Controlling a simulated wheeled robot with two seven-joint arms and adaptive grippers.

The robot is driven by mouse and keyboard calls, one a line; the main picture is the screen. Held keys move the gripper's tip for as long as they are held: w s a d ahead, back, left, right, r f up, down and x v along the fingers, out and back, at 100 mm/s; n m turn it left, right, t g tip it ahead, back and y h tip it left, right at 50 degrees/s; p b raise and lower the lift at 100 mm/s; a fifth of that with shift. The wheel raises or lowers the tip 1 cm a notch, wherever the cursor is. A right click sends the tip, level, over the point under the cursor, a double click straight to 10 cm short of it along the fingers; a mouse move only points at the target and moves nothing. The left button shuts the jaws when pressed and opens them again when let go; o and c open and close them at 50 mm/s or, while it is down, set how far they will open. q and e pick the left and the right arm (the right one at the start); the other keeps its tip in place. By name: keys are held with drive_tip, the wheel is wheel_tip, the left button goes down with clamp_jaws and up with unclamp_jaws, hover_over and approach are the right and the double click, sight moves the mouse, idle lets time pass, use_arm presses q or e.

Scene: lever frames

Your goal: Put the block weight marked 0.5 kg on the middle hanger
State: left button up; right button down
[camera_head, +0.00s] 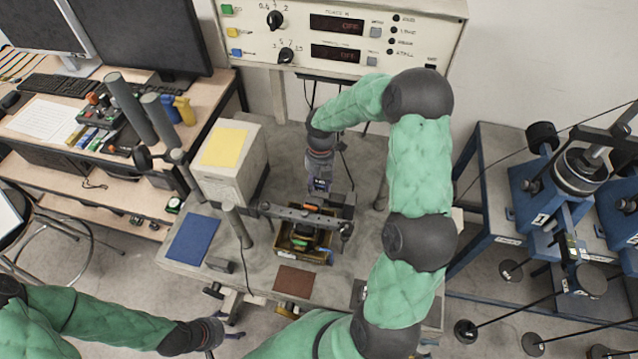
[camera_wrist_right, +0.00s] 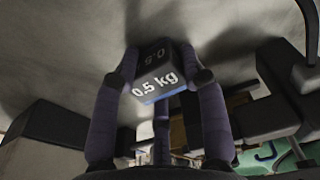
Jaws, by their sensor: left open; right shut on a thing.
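The block weight (camera_wrist_right: 157,78) is dark with a blue lower edge and white "0.5 kg" lettering in the right wrist view. My right gripper (camera_head: 320,181) is shut on it, with purple-grey fingers on both sides. In the head view they are above the table, behind the dark lever beam (camera_head: 300,215). Dark parts beside the gripper hide much of that spot, and I cannot make out the middle hanger. My left gripper (camera_head: 225,333) is open and empty at the lower left, off the table's front edge.
A tray (camera_head: 288,247) with several small items lies below the beam. A white box (camera_head: 229,162), a blue mat (camera_head: 192,238) and a brown mat (camera_head: 295,281) are on the table (camera_head: 240,298). A control panel (camera_head: 340,35) stands behind. Blue machines (camera_head: 535,205) stand at the right.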

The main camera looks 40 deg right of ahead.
sight(319, 182)
wheel_tip(319, 182, up, 18)
drive_tip(key=p, duration=0.2)
drive_tip(key=s+a, duration=0.3)
drive_tip(key=a, duration=0.1)
drive_tip(key=s+a, duration=0.4)
drive_tip(key=a, duration=0.1)
drive_tip(key=s+a, duration=0.4)
drive_tip(key=shift+s+a, duration=0.2)
drive_tip(key=shift+s, duration=0.05)
drive_tip(key=shift+s+a+f, duration=0.1)
